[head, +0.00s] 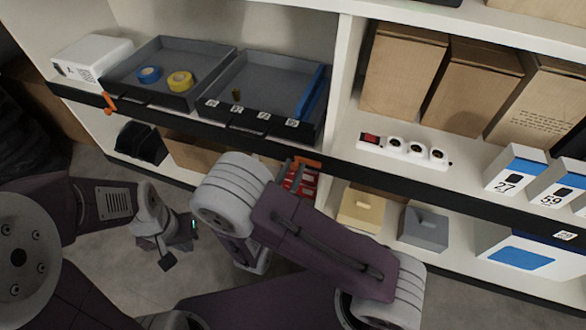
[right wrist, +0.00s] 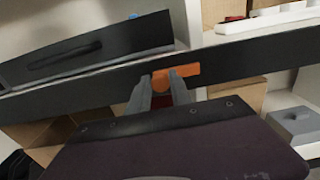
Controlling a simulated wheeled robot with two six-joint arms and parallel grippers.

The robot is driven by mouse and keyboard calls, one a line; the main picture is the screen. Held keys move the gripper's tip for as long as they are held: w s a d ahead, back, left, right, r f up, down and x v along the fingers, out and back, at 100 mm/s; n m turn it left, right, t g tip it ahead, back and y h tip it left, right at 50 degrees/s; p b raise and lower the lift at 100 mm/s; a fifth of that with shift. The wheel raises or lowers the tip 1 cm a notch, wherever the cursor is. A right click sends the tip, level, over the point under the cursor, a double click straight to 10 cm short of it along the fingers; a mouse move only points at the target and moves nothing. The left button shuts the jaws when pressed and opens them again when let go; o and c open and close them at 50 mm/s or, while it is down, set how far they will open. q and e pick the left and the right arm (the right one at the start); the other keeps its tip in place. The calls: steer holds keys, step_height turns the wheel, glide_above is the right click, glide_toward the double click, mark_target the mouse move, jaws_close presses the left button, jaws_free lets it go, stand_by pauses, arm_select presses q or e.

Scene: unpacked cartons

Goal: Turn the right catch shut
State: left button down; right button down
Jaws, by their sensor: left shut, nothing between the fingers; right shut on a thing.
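The right catch (head: 308,162) is orange and sits on the dark shelf edge below the right grey tray. In the right wrist view the catch (right wrist: 188,73) lies roughly lengthwise along the dark edge, with its round part between my fingers. My right gripper (head: 294,164) is shut on the catch; its two grey fingers also show in the right wrist view (right wrist: 161,88). My forearm hides part of it in the head view. The left catch (head: 109,102), also orange, points roughly downward. My left gripper (head: 167,258) is shut and empty, low over the floor.
The left tray (head: 150,88) holds blue and yellow tape rolls. The right tray (head: 258,122) has number labels on its front. A power strip (head: 404,150) and cartons (head: 402,70) stand to the right. Red items (head: 302,181) sit below the right catch.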

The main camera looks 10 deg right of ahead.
steer(key=shift+r+n+p, duration=0.15)
steer(key=shift+n+p, duration=0.15)
steer(key=shift+p, duration=0.35)
steer(key=n+p, duration=0.7)
steer(key=p, duration=0.2)
steer(key=n+p, duration=0.3)
steer(key=n, duration=0.2)
steer(key=shift+a, duration=0.1)
steer(key=shift+w+f+n+p, duration=0.15)
steer(key=shift+n+p, duration=0.4)
steer(key=shift+n, duration=0.65)
steer(key=shift+f+n+p, duration=0.15)
steer(key=shift+n+p, duration=0.2)
steer(key=shift+n, duration=1.05)
steer(key=c, duration=1.2)
jaws_free()
